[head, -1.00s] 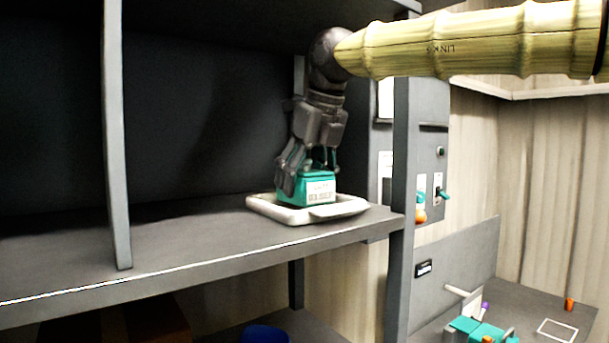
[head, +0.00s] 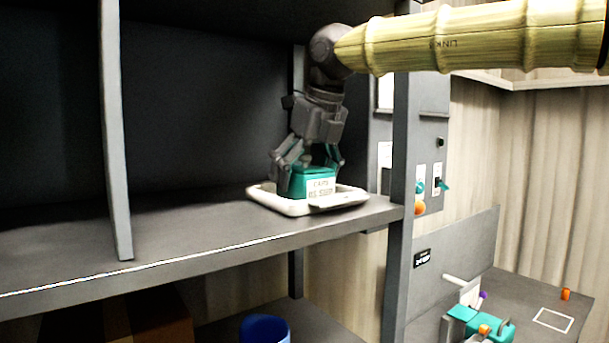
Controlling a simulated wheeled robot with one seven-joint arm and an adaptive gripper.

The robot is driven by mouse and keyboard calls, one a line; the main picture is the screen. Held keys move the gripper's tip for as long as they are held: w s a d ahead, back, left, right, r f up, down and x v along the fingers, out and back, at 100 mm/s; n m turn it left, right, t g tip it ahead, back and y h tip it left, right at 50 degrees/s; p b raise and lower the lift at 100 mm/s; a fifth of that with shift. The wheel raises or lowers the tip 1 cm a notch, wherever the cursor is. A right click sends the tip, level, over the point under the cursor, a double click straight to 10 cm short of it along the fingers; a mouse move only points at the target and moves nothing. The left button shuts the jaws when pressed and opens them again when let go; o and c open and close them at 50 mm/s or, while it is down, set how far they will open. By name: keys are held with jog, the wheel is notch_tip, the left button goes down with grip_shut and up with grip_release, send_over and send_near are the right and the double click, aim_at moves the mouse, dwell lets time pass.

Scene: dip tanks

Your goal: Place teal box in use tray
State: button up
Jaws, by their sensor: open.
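The teal box (head: 298,183) with a white label sits in the white tray (head: 268,201) on the grey shelf. My gripper (head: 307,162) points down over the box, with its fingers spread on either side of the box's top. The fingers are open. Part of the box's top is hidden behind the fingers, so I cannot tell whether any finger touches it.
The grey shelf (head: 170,233) is clear to the left of the tray, up to an upright divider (head: 115,150). A post (head: 398,180) stands close to the tray's right. A blue container (head: 265,329) is below. Teal and orange items (head: 480,322) lie on a lower bench at right.

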aim_at(308, 159)
jog(key=shift+b+v, duration=1.15)
jog(key=shift+v, duration=1.25)
jog(key=s+d+b, duration=0.5)
jog(key=s+d, duration=0.2)
jog(key=s, duration=0.2)
jog(key=shift+s+r, duration=0.2)
jog(key=shift+s, duration=0.2)
